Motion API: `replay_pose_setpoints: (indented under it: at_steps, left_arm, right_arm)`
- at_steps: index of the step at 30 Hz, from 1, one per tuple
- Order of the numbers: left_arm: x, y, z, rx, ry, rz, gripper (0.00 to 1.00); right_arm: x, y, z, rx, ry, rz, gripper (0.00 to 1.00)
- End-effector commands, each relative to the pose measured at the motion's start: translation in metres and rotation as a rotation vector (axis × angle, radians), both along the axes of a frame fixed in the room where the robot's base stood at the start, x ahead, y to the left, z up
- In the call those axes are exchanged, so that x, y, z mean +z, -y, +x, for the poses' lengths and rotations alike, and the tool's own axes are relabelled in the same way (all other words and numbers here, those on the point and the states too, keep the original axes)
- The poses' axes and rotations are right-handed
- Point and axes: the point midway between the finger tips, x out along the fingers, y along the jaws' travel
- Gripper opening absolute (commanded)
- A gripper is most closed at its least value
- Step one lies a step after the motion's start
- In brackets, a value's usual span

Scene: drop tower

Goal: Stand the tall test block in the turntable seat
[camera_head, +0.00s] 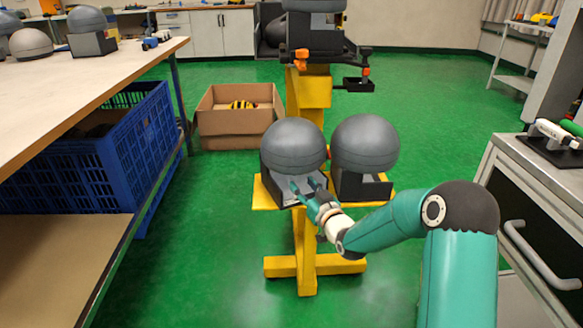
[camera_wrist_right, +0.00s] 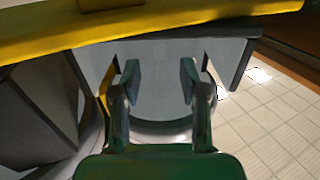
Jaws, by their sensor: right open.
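Two grey domes, the left one (camera_head: 294,143) and the right one (camera_head: 365,143), sit in dark open-fronted holders on a yellow stand (camera_head: 305,235). My right gripper (camera_head: 305,187) is open at the front of the left holder (camera_head: 284,193), its fingers reaching into its lower opening. In the right wrist view the fingers (camera_wrist_right: 160,80) are apart, with a pale grey surface (camera_wrist_right: 160,62) behind them. Contact cannot be told. I cannot tell which thing is the tall test block or the turntable seat. My left gripper is not in view.
A dark unit (camera_head: 315,35) with a small side bracket (camera_head: 358,85) sits higher on the stand. A cardboard box (camera_head: 235,128) stands behind, left. A workbench (camera_head: 75,65) with a blue crate (camera_head: 95,150) below is at left; a grey cabinet (camera_head: 520,195) is at right. Green floor is clear.

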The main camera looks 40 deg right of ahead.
Motion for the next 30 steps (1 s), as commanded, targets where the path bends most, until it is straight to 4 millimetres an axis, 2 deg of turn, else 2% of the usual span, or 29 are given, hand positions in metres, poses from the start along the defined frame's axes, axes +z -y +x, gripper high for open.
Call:
replay_pose_setpoints:
  at_steps: [8, 13, 18, 27, 30]
  left_arm:
    - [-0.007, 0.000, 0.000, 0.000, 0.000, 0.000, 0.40]
    - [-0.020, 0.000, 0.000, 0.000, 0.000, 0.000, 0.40]
    - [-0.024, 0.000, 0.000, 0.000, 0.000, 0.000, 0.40]
    - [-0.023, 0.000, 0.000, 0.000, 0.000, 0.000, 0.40]
    - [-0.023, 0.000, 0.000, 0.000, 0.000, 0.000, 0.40]
  right_arm:
    - [-0.002, 0.002, 0.017, 0.000, 0.000, 0.001, 0.44]
    - [-0.003, 0.005, 0.040, 0.000, 0.002, 0.000, 0.44]
    - [0.000, 0.008, 0.058, 0.001, 0.001, 0.001, 0.44]
    - [0.001, 0.009, 0.061, 0.000, -0.001, 0.002, 0.44]
    - [0.001, 0.009, 0.061, 0.000, -0.001, 0.001, 0.27]
